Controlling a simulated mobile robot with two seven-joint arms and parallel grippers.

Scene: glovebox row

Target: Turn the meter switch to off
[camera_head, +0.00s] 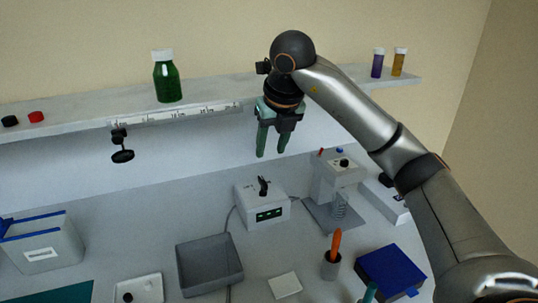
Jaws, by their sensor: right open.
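A small white box that looks like the meter (263,207) stands on the bench, with a dark display on its front. A black lever switch (263,186) stands up from its top; its exact setting is too small to read. My right gripper (271,154) points down with its two green fingers apart and empty. In the picture it is just above the switch, not touching it. My left gripper is out of view.
A grey tray (209,281) is left of the meter, and a white stand device (336,180) is to its right. An orange-handled tool stands in a cup (331,266) near a blue-topped box (392,267). A shelf (215,90) with bottles runs behind.

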